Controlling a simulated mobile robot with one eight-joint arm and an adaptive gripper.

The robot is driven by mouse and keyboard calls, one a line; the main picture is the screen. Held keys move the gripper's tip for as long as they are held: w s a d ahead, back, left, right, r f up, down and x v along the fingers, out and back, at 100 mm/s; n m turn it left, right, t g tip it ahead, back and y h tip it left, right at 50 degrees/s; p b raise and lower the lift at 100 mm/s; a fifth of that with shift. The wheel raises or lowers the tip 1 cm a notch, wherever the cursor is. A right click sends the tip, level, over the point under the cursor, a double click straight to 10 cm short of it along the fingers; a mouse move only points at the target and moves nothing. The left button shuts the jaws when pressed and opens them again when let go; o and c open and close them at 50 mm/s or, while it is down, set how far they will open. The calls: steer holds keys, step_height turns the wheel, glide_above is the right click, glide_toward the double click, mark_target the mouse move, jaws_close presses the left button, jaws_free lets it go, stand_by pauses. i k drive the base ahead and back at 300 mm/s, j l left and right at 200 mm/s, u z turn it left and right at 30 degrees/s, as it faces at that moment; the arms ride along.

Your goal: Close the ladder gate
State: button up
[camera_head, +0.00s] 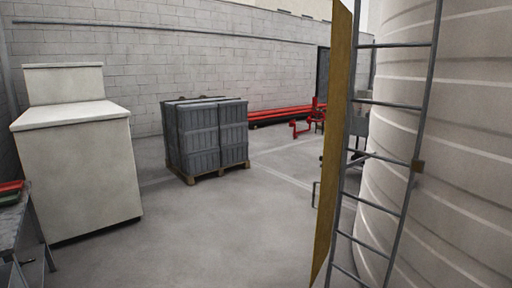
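The ladder gate is a tall yellow-brown panel (335,150) in the head view, right of the middle. I see it nearly edge-on, along the left rail of the grey metal ladder (378,158). It stands swung out, and the ladder rungs to its right are uncovered. A small brown block (417,166) sits on the ladder's right rail. A thin grey bracket shape (315,195) shows just left of the panel; I cannot tell whether it belongs to the gate. My gripper is not in view.
A large ribbed beige tank (455,150) stands behind the ladder. A pallet of grey crates (207,137), a white cabinet (78,165) and a metal table (22,235) stand to the left. Red pipes (280,113) lie at the back wall. The central floor is clear.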

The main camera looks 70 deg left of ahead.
mark_target(341, 18)
steer(key=k+j+u, duration=0.25)
steer(key=j+u, duration=0.15)
steer(key=j, duration=0.45)
steer(key=k+j+u, duration=0.15)
steer(key=j+u, duration=0.3)
steer(key=j, duration=0.45)
steer(key=j+u, duration=0.4)
steer(key=j, duration=0.5)
